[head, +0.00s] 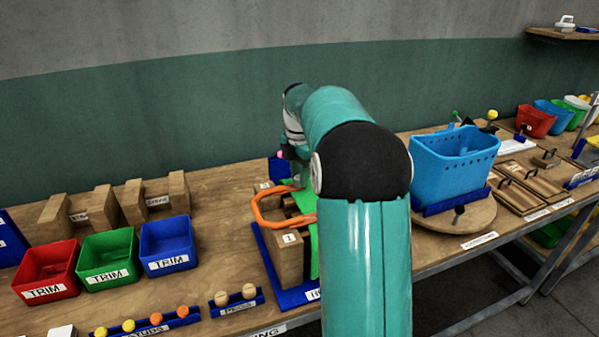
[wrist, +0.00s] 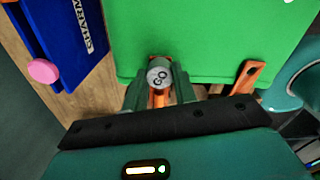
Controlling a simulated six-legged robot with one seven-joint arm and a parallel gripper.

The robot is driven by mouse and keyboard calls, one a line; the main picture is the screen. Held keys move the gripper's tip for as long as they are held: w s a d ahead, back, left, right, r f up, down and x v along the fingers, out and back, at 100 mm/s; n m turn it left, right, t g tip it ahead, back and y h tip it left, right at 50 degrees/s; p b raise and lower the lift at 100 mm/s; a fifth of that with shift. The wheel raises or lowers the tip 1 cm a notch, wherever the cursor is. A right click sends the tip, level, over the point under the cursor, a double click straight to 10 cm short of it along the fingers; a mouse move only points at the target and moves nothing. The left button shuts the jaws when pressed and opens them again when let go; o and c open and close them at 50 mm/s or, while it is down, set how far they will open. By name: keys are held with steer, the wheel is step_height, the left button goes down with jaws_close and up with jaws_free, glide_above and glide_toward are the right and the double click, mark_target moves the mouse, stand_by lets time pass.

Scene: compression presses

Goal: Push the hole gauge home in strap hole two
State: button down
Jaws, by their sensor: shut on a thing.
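In the wrist view my gripper (wrist: 158,92) is shut on the hole gauge (wrist: 159,76), a grey round-ended piece marked GO. Orange strap (wrist: 243,82) shows to the right with a dark hole in it, and more orange shows just below the gauge between the fingers. How deep the gauge sits, and in which hole, I cannot tell. In the head view the orange strap (head: 262,213) loops over a wooden block (head: 289,262) marked 1. My arm hides the gauge and the fingertips there.
A green panel (wrist: 215,35) lies right beside the gauge. A blue holder (wrist: 68,38) and a pink knob (wrist: 43,71) are at left. In the head view, red (head: 48,268), green (head: 108,253) and blue (head: 168,243) TRIM bins stand left; a light-blue basket (head: 452,160) stands right.

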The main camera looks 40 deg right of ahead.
steer(key=shift+f, duration=0.2)
steer(key=c, duration=1)
jaws_free()
steer(key=shift+c, duration=0.2)
step_height(320, 180, up, 14)
steer(key=shift+f, duration=0.1)
